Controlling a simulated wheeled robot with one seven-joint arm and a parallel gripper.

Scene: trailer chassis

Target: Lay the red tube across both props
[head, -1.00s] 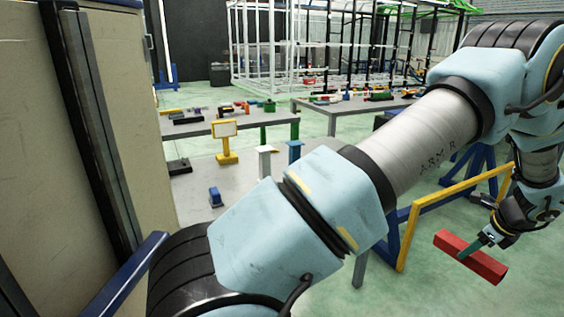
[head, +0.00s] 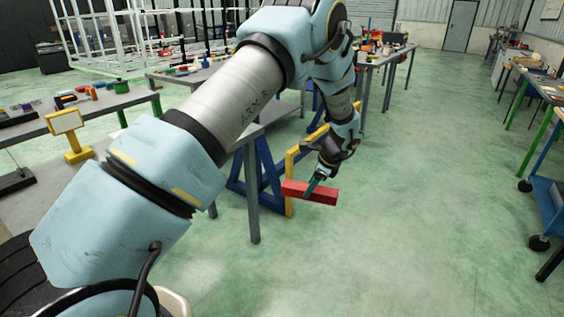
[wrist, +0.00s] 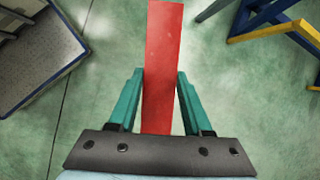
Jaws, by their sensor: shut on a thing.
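The red tube (head: 325,195) is square-edged and hangs roughly level over the open floor, right of the grey table (head: 85,192). My gripper (head: 312,187) is shut on it, with its teal fingers on either side of the tube. In the wrist view the red tube (wrist: 162,50) runs away between the fingers of my gripper (wrist: 158,80). Its near end is hidden behind the dark gripper plate. I cannot make out the two props now; my arm covers much of the table.
A yellow and blue frame (head: 290,180) stands close to the tube, beside the table. A yellow stand (head: 72,140) is on the table at left. A blue cart (head: 551,205) is at far right. Green floor between is clear.

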